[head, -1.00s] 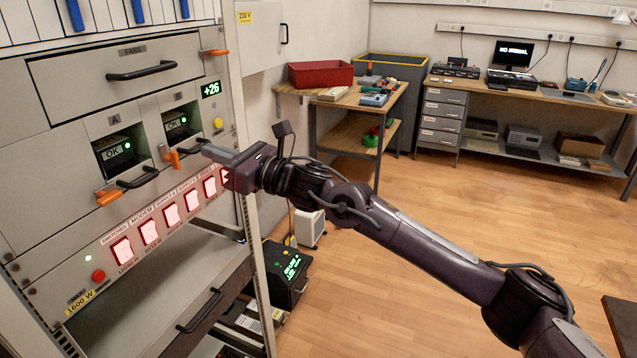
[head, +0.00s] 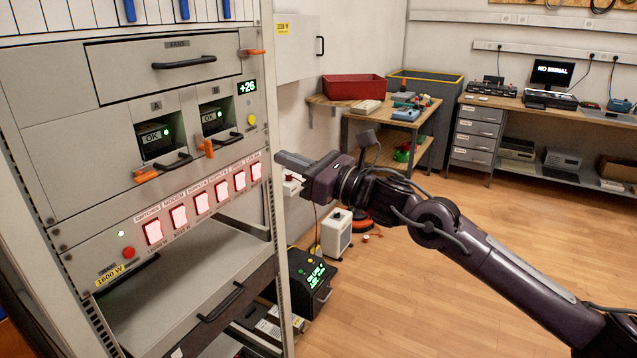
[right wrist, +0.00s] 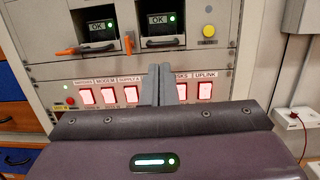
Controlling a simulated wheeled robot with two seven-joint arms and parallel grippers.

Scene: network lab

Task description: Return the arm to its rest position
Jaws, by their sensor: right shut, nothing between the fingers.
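My right arm reaches in from the lower right in the head view. Its gripper (head: 292,168) is shut and empty, in the air just right of the rack's front post. In the right wrist view the closed fingers (right wrist: 163,86) stand in front of the row of lit switches (right wrist: 125,94), seemingly apart from them. The rack panel (head: 98,238) carries the lit red-white switches (head: 201,203), two bays marked A and B that read OK, and a display (head: 247,87) showing +26. My left gripper is not in the head view.
A wall box (head: 298,40) hangs behind the rack. A black unit with a green display (head: 310,278) and a white box (head: 336,234) stand on the floor beside the rack. A side table (head: 385,116) and a workbench (head: 560,112) stand at the back. The wooden floor at right is open.

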